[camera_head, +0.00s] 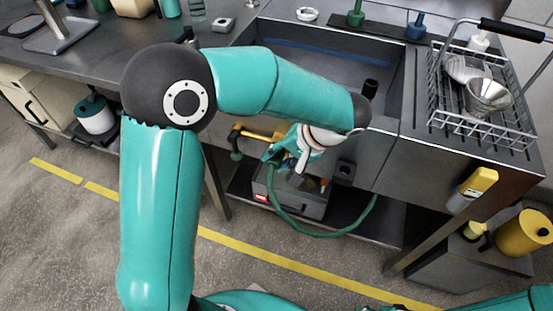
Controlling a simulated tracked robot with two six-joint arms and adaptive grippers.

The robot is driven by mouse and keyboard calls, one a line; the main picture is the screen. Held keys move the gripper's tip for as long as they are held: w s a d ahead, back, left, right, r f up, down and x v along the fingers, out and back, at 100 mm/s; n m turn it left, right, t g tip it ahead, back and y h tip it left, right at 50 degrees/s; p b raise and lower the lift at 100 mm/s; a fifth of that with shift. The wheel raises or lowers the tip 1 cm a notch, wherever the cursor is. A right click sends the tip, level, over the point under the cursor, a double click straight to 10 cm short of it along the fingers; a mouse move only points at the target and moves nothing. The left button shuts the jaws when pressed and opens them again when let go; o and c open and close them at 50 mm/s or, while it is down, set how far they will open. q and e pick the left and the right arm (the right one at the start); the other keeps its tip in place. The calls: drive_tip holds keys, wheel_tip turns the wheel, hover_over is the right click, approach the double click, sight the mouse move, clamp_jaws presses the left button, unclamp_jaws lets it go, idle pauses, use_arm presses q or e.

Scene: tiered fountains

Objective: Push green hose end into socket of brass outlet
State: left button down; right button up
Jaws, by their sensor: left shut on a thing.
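My left gripper (284,160) is in front of the sink unit, pointing down and to the left. It is shut on the upper end of the green hose (290,224). The hose hangs from there in a loop that rises again at the right, under the sink. The brass outlet (256,132) is a yellow pipe just left of the gripper, with a dark green piece at its lower left end. The fingers partly hide the hose end, and I cannot see into the socket. The hose end appears apart from the outlet's left end. My right gripper is out of view.
The steel sink (320,66) is behind my left arm. A wire dish rack (482,100) with metal bowls stands to its right. A dark box (312,203) sits on the shelf below. Yellow tape (262,258) crosses the open floor in front.

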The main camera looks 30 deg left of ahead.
use_arm(q)
drive_tip(key=shift+w, duration=0.2)
drive_tip(key=c, duration=0.7)
unclamp_jaws()
drive_tip(key=v, duration=1.2)
drive_tip(key=shift+a, duration=0.1)
